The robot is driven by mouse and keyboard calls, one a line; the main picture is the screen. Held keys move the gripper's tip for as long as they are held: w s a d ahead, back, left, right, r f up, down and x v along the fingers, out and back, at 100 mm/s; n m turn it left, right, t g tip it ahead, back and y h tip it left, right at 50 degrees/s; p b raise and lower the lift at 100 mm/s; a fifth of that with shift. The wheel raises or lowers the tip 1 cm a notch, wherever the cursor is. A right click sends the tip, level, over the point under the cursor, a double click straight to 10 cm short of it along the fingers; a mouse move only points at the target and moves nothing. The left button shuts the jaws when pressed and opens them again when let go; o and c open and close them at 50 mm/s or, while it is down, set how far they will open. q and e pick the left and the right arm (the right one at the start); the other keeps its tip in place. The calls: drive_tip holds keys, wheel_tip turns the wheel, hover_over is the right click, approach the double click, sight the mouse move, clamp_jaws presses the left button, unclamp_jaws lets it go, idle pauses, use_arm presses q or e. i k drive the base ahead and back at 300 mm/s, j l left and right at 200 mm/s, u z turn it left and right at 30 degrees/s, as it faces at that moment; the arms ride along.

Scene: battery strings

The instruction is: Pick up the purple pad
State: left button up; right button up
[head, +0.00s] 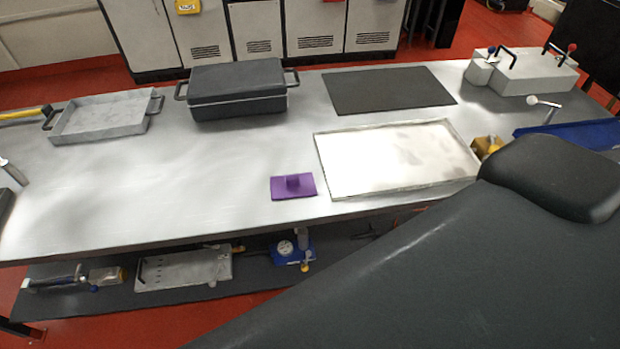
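The purple pad (303,187) lies flat on the metal table (150,195), near its front edge. It is a small flat piece with a raised grip of the same colour on top. Neither of my grippers shows in the head view. A large dark shape, which I cannot identify for sure, fills the lower right and hides the table's front right part.
A black lidded box (237,92) and a grey handled tray (100,118) stand at the back left. A dark mat (388,90) lies at the back. A grey block with handles (537,74) stands far right. The table left of the pad is clear. A lower shelf (120,306) holds tools.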

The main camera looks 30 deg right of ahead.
sight(300, 185)
drive_tip(key=k+l, duration=0.1)
drive_tip(key=l, duration=1.55)
drive_tip(key=k, duration=0.05)
